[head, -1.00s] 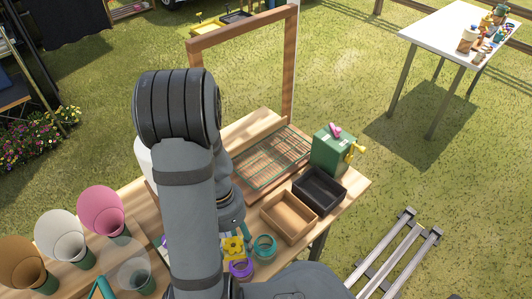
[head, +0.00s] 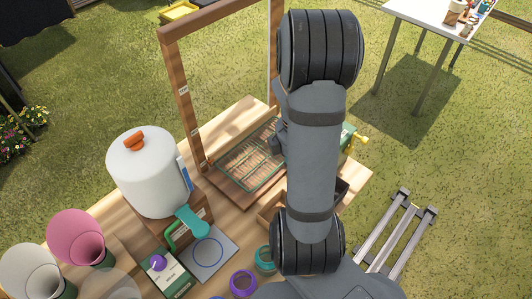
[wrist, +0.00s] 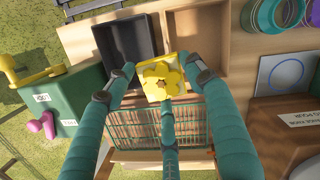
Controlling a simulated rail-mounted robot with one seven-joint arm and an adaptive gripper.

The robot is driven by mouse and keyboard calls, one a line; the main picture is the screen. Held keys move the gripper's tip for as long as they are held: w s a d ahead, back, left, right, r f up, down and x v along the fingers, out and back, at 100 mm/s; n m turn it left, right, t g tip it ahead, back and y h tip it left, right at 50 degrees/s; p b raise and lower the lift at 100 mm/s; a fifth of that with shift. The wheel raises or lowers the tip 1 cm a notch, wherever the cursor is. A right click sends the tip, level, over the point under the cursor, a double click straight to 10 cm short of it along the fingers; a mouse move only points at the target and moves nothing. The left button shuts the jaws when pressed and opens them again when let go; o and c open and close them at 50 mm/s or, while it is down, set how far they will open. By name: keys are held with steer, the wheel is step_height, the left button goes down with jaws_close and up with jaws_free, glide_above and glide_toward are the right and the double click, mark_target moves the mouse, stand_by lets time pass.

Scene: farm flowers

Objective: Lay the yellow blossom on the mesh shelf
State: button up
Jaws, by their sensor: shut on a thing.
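The yellow blossom (wrist: 160,80) shows in the wrist view, on a pale yellow square block, between the teal fingertips of my gripper (wrist: 160,74). My gripper is shut on it and holds it up, near the trays' edge beside the shelf. The mesh shelf (wrist: 132,122), a green wire grid, lies just below the blossom in the wrist view, partly covered by my fingers. In the head view the mesh shelf (head: 247,165) lies on the wooden table under an upright wooden frame. There my arm hides the blossom and most of my gripper.
A black tray (wrist: 128,25) and a wooden tray (wrist: 200,25) lie beside the shelf. A green box (wrist: 62,92) with a yellow crank stands on the other side. In the head view, a white canister (head: 145,175) and the wooden frame (head: 180,100) stand tall nearby.

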steer(key=w+a+r+n+t+b, duration=0.1)
steer(key=w+a+n+t+b, duration=0.25)
steer(key=n, duration=0.85)
steer(key=n+g+y+p, duration=0.1)
steer(key=n+g+p, duration=0.1)
steer(key=n, duration=0.2)
glide_above(253, 162)
steer(key=f, duration=0.5)
steer(key=shift+s+f, duration=0.35)
steer(key=shift+f, duration=0.05)
steer(key=shift+t, duration=0.25)
steer(key=shift+f, duration=2)
steer(key=o, duration=0.7)
steer(key=shift+f+b, duration=0.15)
steer(key=shift+b, duration=0.15)
steer(key=o, duration=0.4)
steer(key=shift+o, duration=0.5)
